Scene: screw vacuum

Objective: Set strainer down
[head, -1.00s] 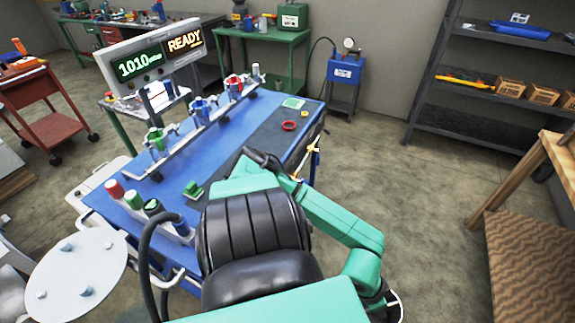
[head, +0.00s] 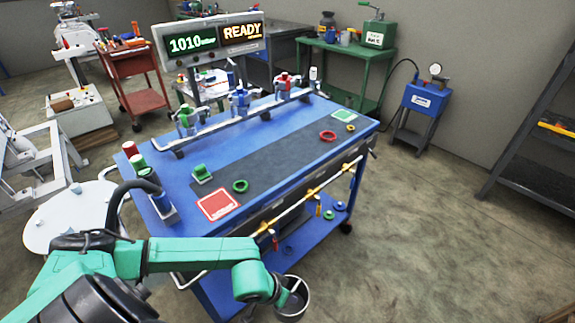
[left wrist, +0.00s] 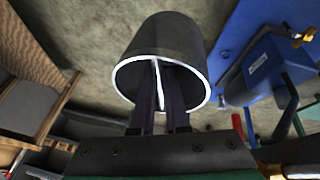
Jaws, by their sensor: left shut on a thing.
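My left gripper (head: 284,289) is at the bottom of the head view, beyond the near side of the blue workbench (head: 222,292). It is shut on the strainer (head: 294,305), a grey metal cylinder with a bright rim. In the left wrist view the strainer (left wrist: 168,40) fills the upper middle, with its open end towards the camera. The fingers (left wrist: 160,88) reach into that end and grip a thin bar across it. The strainer is held over the floor, apart from the bench top. My right gripper is not in view.
A red square pad (head: 219,204), a green ring (head: 240,186) and a red ring (head: 327,136) lie on the bench. A rail with valves (head: 240,104) stands along the back. Floor at right is clear.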

